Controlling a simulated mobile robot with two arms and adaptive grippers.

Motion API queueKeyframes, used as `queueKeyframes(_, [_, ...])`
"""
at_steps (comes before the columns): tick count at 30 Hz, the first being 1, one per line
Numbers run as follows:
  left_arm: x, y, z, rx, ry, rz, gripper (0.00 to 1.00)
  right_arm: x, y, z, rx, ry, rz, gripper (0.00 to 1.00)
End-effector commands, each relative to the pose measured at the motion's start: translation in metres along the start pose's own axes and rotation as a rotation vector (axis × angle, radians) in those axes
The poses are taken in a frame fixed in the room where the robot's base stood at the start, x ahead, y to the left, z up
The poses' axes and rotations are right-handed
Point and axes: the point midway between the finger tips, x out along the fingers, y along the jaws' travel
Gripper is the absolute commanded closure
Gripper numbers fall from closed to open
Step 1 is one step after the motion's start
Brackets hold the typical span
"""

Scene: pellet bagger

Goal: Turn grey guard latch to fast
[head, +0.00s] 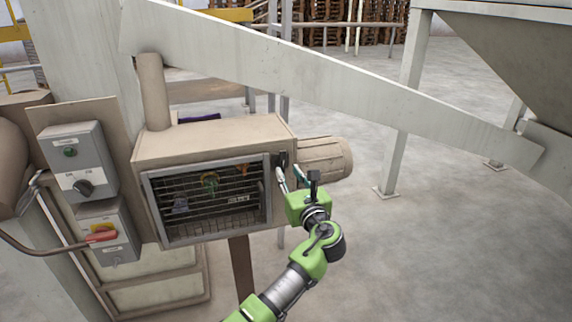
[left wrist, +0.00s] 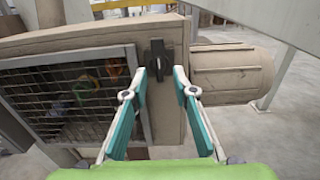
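The guard latch (left wrist: 158,57) looks dark grey to black. It sits on the front face of the beige housing, just right of the mesh guard (left wrist: 75,92), and its handle looks upright. It also shows small in the head view (head: 282,158). My left gripper (left wrist: 161,73) is open, with its two teal-padded fingers pointing at the latch. Their tips appear just below and to either side of it, with nothing held between them. I cannot tell whether they touch it. In the head view the left gripper (head: 290,176) is at the housing's right front corner. My right gripper is not in view.
A beige motor cylinder (head: 325,158) sticks out right of the housing (head: 215,140). A sloping beam (head: 330,85) crosses above. Open floor lies right.

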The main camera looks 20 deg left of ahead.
Motion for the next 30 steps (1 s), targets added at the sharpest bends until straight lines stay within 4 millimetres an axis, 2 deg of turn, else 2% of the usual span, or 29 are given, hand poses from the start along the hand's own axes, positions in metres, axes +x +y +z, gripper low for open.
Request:
queueKeyframes(3, [0.019,0.001,0.002,0.001,0.0,0.002,0.74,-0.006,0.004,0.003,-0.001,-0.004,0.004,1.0])
queueKeyframes(7, [0.031,0.001,0.001,0.0,0.001,0.002,0.74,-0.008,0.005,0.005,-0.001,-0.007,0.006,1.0])
queueKeyframes(19, [0.037,0.001,-0.001,-0.001,0.002,0.001,0.74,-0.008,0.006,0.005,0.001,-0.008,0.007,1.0])
queueKeyframes(20, [0.037,0.001,-0.001,-0.001,0.002,0.001,0.8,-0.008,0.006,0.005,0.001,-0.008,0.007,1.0])
queueKeyframes(22, [0.037,0.001,-0.001,-0.001,0.002,0.001,0.98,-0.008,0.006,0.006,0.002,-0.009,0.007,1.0])
queueKeyframes(23, [0.037,0.001,-0.001,-0.001,0.002,0.001,1.0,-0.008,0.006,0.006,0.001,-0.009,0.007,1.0])
queueKeyframes(30, [0.037,0.001,-0.001,-0.004,0.002,0.001,1.0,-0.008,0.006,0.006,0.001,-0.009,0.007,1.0])
